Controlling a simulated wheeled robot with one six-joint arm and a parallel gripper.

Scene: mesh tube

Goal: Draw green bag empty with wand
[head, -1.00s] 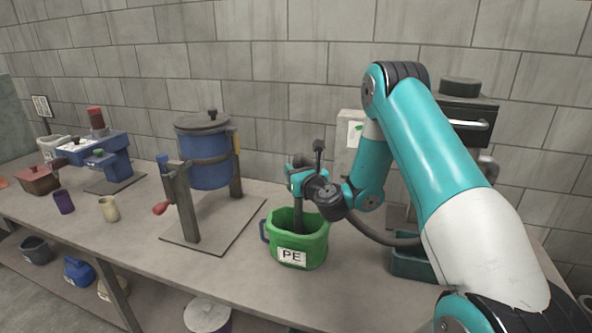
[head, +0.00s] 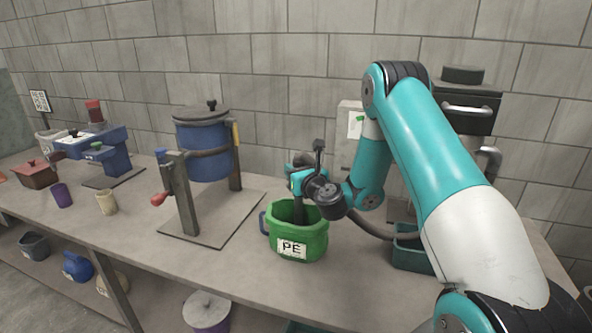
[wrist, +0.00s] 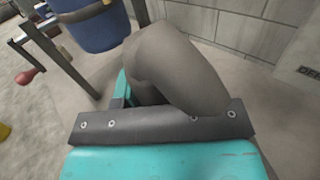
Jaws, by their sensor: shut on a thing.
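The green bag (head: 311,243), with a white "PE" label, stands open and upright on the bench in the head view. My gripper (head: 300,182) is above the bag's mouth. It is shut on the dark grey wand (head: 299,212), whose lower end goes down into the bag. In the wrist view the wand and its thick grey hose (wrist: 172,62) fill the middle and hide most of my fingers. The bag is not visible in the wrist view. I cannot see what is inside the bag or where the wand's tip is.
A blue drum (head: 206,150) on a stand with a red-knobbed handle is left of the bag. A dark green bin (head: 410,254) and a grey machine with a dark top (head: 466,112) are to the right. Two cups and a blue machine (head: 105,155) stand farther left.

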